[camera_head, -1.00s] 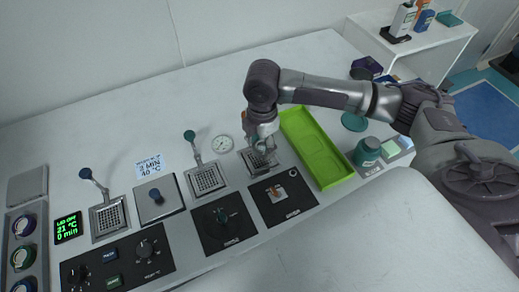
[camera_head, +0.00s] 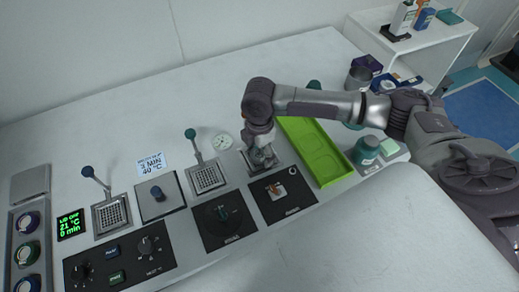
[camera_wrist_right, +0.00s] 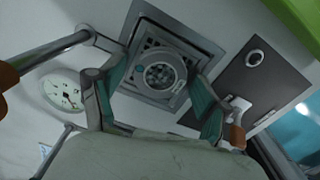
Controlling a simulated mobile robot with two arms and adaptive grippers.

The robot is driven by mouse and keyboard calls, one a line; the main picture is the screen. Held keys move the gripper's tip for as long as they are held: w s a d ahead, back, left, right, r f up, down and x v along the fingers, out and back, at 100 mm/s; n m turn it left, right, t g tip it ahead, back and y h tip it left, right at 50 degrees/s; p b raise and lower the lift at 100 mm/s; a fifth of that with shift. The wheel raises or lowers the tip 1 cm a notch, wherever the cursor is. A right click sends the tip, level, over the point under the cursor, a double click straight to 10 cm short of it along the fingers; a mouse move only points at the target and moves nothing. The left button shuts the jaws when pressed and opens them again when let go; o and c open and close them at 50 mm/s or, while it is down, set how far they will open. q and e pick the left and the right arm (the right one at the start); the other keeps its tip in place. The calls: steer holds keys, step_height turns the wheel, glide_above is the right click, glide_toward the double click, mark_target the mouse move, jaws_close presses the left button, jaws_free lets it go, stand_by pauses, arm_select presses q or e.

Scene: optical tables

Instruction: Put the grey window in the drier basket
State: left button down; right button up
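My right gripper (camera_head: 262,160) points down over the rightmost mesh basket (camera_head: 244,167), which it partly covers. In the right wrist view, this square basket (camera_wrist_right: 135,26) has a grey frame, and the round grey window (camera_wrist_right: 160,76) is over its mesh, between the teal finger pads. The pads of my right gripper (camera_wrist_right: 160,70) stand apart on either side of the window, with a narrow gap at the left; contact at the right is hard to judge. How deep the window sits is unclear. My left gripper is out of view.
A green tray (camera_head: 320,152) lies right of the gripper. A lever with an orange grip (camera_wrist_right: 45,60) and a dial (camera_wrist_right: 62,92) are beside the basket. A middle mesh basket (camera_head: 208,178) and left mesh basket (camera_head: 112,214) stand further left.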

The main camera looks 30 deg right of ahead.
mark_target(259, 154)
steer(key=shift+r, duration=0.15)
steer(key=shift+r, duration=0.3)
step_height(259, 154, up, 12)
steer(key=b, duration=0.1)
steer(key=shift+f, duration=0.25)
stand_by(0.4)
